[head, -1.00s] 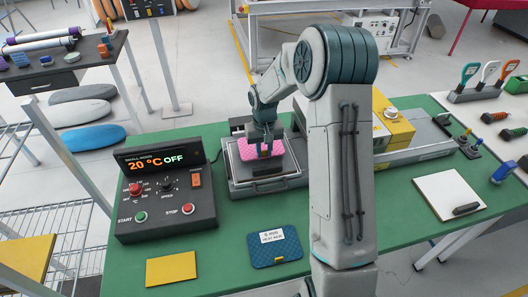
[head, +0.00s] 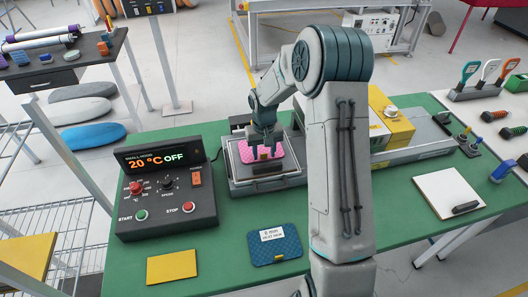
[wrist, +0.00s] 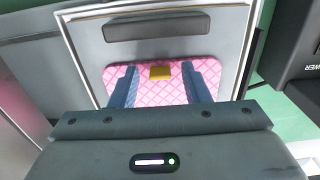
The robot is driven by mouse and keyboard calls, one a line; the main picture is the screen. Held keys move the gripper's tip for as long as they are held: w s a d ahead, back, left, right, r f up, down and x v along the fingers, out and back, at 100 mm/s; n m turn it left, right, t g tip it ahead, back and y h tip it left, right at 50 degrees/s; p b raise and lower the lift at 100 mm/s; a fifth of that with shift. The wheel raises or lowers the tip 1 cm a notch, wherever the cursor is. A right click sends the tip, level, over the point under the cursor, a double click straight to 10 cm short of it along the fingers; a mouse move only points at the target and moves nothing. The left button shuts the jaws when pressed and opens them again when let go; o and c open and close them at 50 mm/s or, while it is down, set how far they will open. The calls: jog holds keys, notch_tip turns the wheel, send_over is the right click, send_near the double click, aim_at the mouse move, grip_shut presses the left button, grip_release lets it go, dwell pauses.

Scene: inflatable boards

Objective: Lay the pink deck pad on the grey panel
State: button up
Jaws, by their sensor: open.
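The pink deck pad (wrist: 152,95), quilted with a yellow tab (wrist: 160,73), lies flat on the grey panel (wrist: 92,52) inside a light metal frame. In the head view the pink pad (head: 244,149) shows behind and between the fingers, on the framed grey unit at the middle of the green table. My gripper (head: 264,155) is open over the pad. In the wrist view its two blue-grey fingers stand apart on either side of the yellow tab, not touching it. Part of the pad is hidden by my gripper body.
A control box (head: 165,190) reading 20 °C OFF stands left of the panel. A blue quilted pad (head: 275,250) with a white label and a yellow plate (head: 171,268) lie in front. A yellow-topped box (head: 392,125) stands to the right, with a clipboard (head: 448,193) farther right.

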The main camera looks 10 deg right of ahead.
notch_tip(320, 180, up, 12)
jog(key=f+b, duration=0.1)
jog(key=b, duration=0.1)
jog(key=s+r+t, duration=0.2)
jog(key=s+r, duration=0.7)
jog(key=s, duration=0.3)
jog(key=s+t, duration=0.1)
jog(key=s, duration=1.5)
jog(key=shift+t, duration=0.3)
